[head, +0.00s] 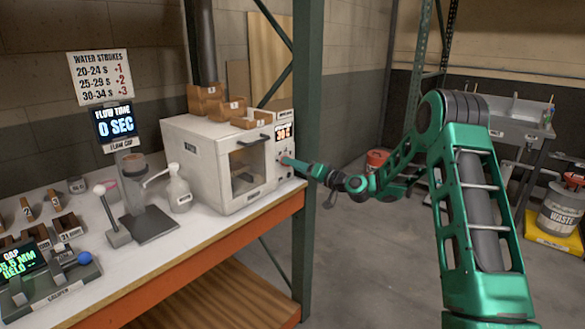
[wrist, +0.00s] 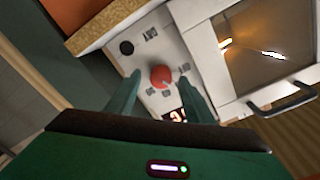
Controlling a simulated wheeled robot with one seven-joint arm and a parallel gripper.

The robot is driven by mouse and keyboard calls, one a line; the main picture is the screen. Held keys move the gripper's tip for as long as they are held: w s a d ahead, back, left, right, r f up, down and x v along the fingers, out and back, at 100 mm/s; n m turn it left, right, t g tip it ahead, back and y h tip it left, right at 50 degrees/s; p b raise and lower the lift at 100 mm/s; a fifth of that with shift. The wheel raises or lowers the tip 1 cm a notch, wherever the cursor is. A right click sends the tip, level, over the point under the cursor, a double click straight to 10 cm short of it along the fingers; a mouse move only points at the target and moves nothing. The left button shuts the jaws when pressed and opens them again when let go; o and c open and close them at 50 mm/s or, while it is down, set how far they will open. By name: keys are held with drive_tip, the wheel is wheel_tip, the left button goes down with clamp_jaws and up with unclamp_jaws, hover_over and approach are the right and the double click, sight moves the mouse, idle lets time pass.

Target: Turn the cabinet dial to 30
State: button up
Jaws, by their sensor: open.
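The white cabinet (head: 205,160) stands on the bench with its control panel at the right end of its front. A lit display (head: 284,133) on the panel appears to read 30; a small mark beside it is unclear. The red round dial (wrist: 161,76) shows in the wrist view, with small printed marks around it too blurred to read. My gripper (wrist: 160,80) is open, one finger on each side of the dial; I cannot tell whether either finger touches it.
A black knob (wrist: 126,47) sits on the panel near the dial. The cabinet door handle (wrist: 281,98) juts out to the right in the wrist view. A green rack post (head: 307,100) stands close beside the cabinet. A pump bottle (head: 179,190) is left of the cabinet.

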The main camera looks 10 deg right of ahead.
drive_tip(key=shift+w+a, duration=0.35)
drive_tip(key=shift+w, duration=0.15)
drive_tip(key=c, duration=1.1)
drive_tip(key=shift+o, duration=0.2)
drive_tip(key=shift+d+n, duration=0.1)
drive_tip(key=shift+n, duration=0.5)
drive_tip(key=o, duration=1.1)
drive_tip(key=shift+c, duration=0.2)
